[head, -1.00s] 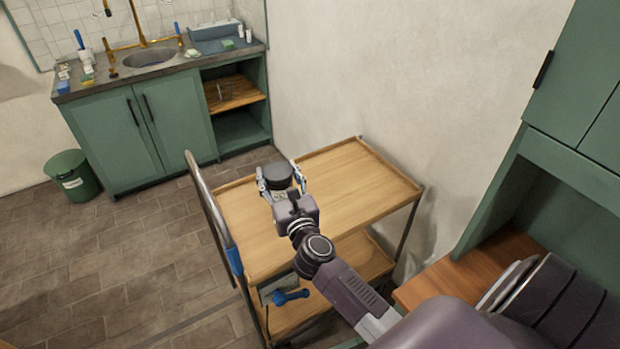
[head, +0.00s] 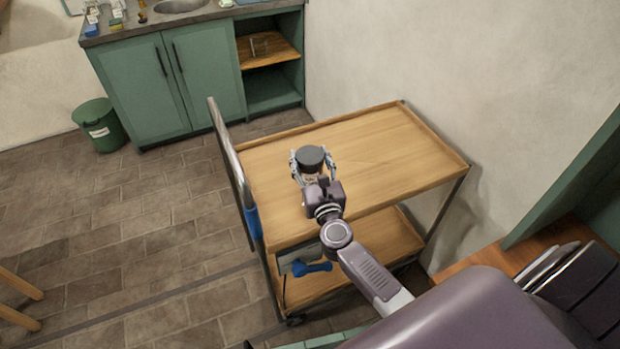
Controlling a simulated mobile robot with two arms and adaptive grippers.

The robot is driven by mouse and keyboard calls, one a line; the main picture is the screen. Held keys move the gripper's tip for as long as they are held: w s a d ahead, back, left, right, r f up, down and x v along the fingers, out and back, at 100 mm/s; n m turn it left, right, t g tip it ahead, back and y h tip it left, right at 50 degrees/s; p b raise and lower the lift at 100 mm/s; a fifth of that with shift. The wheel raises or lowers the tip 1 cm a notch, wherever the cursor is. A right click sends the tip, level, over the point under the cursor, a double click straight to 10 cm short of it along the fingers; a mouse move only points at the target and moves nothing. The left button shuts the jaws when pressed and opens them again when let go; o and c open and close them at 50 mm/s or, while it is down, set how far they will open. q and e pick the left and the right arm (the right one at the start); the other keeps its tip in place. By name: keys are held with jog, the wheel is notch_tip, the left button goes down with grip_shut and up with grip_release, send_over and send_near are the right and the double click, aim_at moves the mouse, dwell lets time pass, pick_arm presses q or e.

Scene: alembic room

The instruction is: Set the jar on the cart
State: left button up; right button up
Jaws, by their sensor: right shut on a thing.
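The jar (head: 311,157) has a dark round lid and is seen from above. My right gripper (head: 313,166) is shut on it, with one finger on each side. The gripper and jar are over the top shelf of the wooden cart (head: 400,142), left of its middle. I cannot tell whether the jar's base touches the shelf, since the gripper hides its lower part. My left gripper does not show.
The cart has a metal handle (head: 228,150) on its left and a lower shelf (head: 392,240). A blue object (head: 312,267) shows by the lower shelf. The top shelf is bare to the right. A green bin (head: 100,127) and green cabinet (head: 145,90) stand behind.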

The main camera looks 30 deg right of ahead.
jog(key=shift+f+b, duration=0.95)
jog(key=shift+f, duration=1.6)
jog(key=shift+f, duration=0.15)
jog(key=o, duration=1.3)
jog(key=shift+r, duration=0.2)
jog(key=b+v, duration=0.1)
jog(key=v, duration=0.9)
jog(key=shift+s+a+f+b, duration=0.1)
jog(key=shift+s+f+b, duration=0.05)
jog(key=shift+s+b, duration=0.25)
jog(key=shift+s+a, duration=0.15)
jog(key=shift+s, duration=0.4)
